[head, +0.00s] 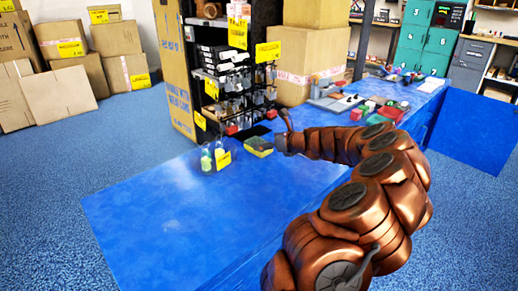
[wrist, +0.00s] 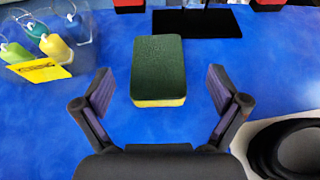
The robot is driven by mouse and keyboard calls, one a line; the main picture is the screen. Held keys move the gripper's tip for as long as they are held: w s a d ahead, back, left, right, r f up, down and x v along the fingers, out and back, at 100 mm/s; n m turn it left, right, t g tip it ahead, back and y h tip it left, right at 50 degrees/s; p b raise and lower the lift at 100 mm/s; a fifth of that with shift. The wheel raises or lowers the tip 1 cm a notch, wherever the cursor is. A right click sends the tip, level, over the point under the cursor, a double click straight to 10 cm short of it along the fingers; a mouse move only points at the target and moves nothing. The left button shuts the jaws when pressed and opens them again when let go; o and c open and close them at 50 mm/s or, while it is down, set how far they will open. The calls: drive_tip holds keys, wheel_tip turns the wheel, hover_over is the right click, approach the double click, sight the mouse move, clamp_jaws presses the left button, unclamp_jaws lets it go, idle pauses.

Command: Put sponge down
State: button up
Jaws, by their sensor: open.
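The sponge (wrist: 158,68), dark green on top with a yellow edge, lies flat on the blue counter (wrist: 270,60) in the wrist view. It sits just beyond and between the fingers of my gripper (wrist: 160,92), which are spread wide and touch nothing. In the head view the sponge (head: 260,145) shows small, just left of my gripper (head: 284,137), whose fingers are too small there to make out clearly.
A clear container (wrist: 50,40) with several coloured bottles and a yellow label stands left of the sponge. A black shelf rack (head: 235,85) rises behind. Several small items (head: 375,108) crowd the counter to the right. The counter's front left is bare.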

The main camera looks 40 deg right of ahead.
sight(255, 141)
drive_tip(key=x, duration=0.2)
drive_tip(key=b+x, duration=0.1)
drive_tip(key=x, duration=0.2)
drive_tip(key=shift+s+a+f, duration=0.15)
drive_tip(key=shift+a+f, duration=0.05)
drive_tip(key=shift+f, duration=0.05)
drive_tip(key=shift+b+x, duration=0.35)
drive_tip(key=shift+x, duration=0.45)
drive_tip(key=shift+r, duration=0.1)
drive_tip(key=c, duration=0.9)
drive_tip(key=shift+o, duration=0.2)
